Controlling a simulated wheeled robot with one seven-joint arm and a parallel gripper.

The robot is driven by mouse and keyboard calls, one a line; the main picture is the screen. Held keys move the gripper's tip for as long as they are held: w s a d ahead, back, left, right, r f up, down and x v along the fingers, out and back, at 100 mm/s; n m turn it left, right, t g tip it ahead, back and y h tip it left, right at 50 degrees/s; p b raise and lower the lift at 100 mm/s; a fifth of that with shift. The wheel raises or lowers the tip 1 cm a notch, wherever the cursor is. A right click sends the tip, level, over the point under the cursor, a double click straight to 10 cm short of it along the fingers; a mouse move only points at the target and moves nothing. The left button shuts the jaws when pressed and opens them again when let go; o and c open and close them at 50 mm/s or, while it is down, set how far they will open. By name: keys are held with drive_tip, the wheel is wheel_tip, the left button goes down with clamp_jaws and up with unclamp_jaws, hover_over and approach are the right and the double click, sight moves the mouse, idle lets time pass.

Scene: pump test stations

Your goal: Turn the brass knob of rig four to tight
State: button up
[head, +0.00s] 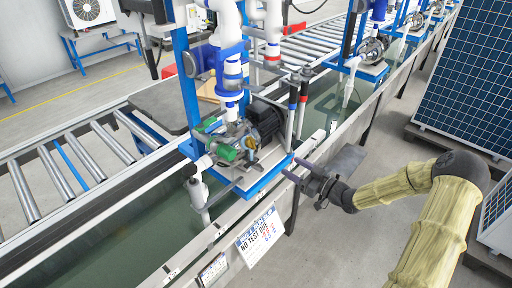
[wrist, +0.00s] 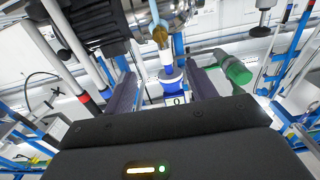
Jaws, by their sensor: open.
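A pump rig (head: 240,140) with a dark motor, green fittings and blue frame stands at the tank edge in the head view. A small brass-coloured knob (wrist: 160,36) shows in the wrist view below a shiny metal pump body, beyond my fingertips. In the head view the knob is too small to make out surely. My gripper (head: 295,169) is at the right front corner of the rig's blue base, pointing toward the pump. In the wrist view my gripper (wrist: 165,82) is open, with nothing held between its two dark fingers. I cannot read a rig number.
A green cylinder (wrist: 233,68) lies just right of the right finger. Upright hoses (head: 297,105) stand beside the motor. A hanging sign (head: 260,235) is on the tank's front. More pump rigs (head: 370,50) stand farther along. Solar panels (head: 465,85) stand at right.

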sight(254, 145)
drive_tip(key=p+x, duration=0.3)
drive_tip(key=x, duration=1.4)
drive_tip(key=shift+w+a, duration=0.15)
drive_tip(key=shift+w, duration=0.05)
drive_tip(key=c, duration=1)
